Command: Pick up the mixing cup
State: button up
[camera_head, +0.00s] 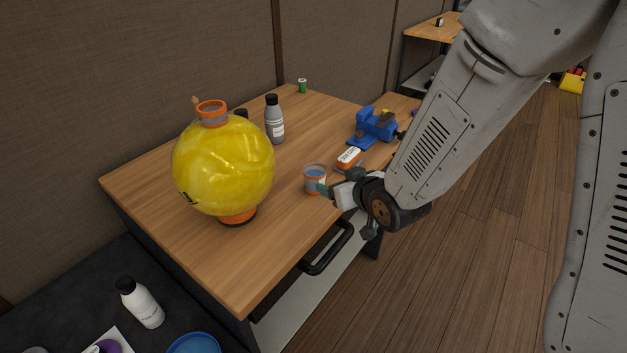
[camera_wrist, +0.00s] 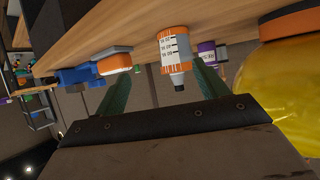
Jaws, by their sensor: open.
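The mixing cup (camera_head: 314,176) is a small clear cup with orange bands and a blue inside, upright near the table's right edge. In the wrist view, which is upside down, the cup (camera_wrist: 174,46) shows orange bands and a white measuring scale. My gripper (camera_head: 334,185) is at the cup's right side in the head view, open and empty. In the wrist view the green fingers of my gripper (camera_wrist: 163,82) are spread apart, and the cup appears between and beyond their tips. Whether a finger touches the cup is unclear.
A large yellow globe (camera_head: 222,165) stands left of the cup. An orange-and-white box (camera_head: 348,158) lies close behind it, with a blue vise (camera_head: 372,127) beyond. A grey bottle (camera_head: 274,120) stands farther back. The wooden table (camera_head: 240,275) is bare at the front.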

aim_at(320, 181)
jog(key=shift+s+a+f+t+y, duration=0.15)
jog(key=shift+a+f+y, duration=0.15)
jog(key=shift+a, duration=0.2)
jog(key=shift+w+a+f+t+y, duration=0.1)
jog(key=shift+a+f+t+y, duration=0.1)
jog(key=shift+a+f, duration=0.25)
jog(key=shift+a+f+n, duration=0.1)
jog(key=shift+a+n, duration=0.2)
jog(key=x, duration=0.7)
jog(key=shift+w+a, duration=0.15)
jog(key=shift+w, duration=0.1)
jog(key=c, duration=1.1)
jog(key=shift+r, duration=0.25)
